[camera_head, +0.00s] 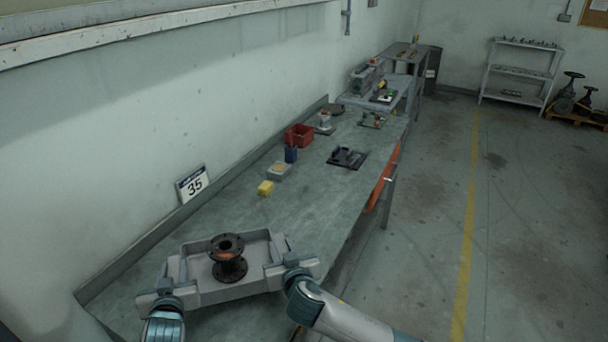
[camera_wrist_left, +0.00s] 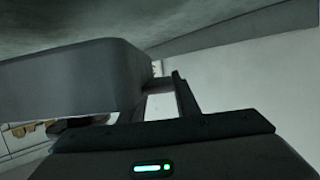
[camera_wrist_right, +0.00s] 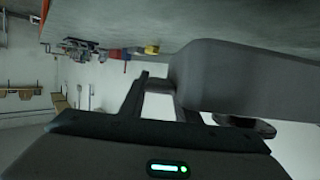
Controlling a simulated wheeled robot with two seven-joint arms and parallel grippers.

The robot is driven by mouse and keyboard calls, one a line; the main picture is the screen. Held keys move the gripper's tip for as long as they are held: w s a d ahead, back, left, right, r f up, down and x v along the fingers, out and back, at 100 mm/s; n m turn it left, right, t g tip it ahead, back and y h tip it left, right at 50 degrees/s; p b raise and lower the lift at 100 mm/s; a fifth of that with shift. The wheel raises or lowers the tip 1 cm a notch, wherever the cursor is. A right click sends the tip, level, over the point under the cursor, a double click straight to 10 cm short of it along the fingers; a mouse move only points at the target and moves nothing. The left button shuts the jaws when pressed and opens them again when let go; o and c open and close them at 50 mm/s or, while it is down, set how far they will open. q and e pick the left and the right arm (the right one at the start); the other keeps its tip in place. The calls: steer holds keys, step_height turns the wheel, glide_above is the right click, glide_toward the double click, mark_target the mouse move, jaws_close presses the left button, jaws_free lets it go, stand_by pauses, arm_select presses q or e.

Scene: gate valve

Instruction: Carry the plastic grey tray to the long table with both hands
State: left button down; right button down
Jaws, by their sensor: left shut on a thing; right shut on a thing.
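The grey plastic tray (camera_head: 232,292) is at the near end of the long table (camera_head: 318,205), over its top; I cannot tell whether it touches the surface. A dark flanged spool (camera_head: 229,262) stands upright inside the tray. My left gripper (camera_head: 172,290) is shut on the tray's left end. My right gripper (camera_head: 288,268) is shut on its right end. The tray wall also shows in the left wrist view (camera_wrist_left: 75,80) and in the right wrist view (camera_wrist_right: 235,80), beside the fingers. The fingertips are partly hidden by the tray.
Further along the table are a yellow block (camera_head: 265,188), a small grey container (camera_head: 279,170), a blue cup (camera_head: 291,155), a red bin (camera_head: 299,136) and a black fixture (camera_head: 347,158). A sign 35 (camera_head: 192,184) leans at the wall. Bare tabletop lies between tray and block.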

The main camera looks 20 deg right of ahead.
arm_select(q)
steer(key=shift+w+d+r, duration=0.1)
steer(key=shift+w+r, duration=0.05)
steer(key=shift+r, duration=0.05)
arm_select(e)
steer(key=shift+w+d+r, duration=0.15)
steer(key=shift+w+r, duration=0.15)
steer(key=shift+w, duration=0.05)
arm_select(q)
steer(key=shift+r, duration=0.1)
arm_select(e)
steer(key=shift+s+r, duration=0.1)
arm_select(q)
steer(key=shift+f, duration=0.2)
arm_select(e)
steer(key=shift+f, duration=0.2)
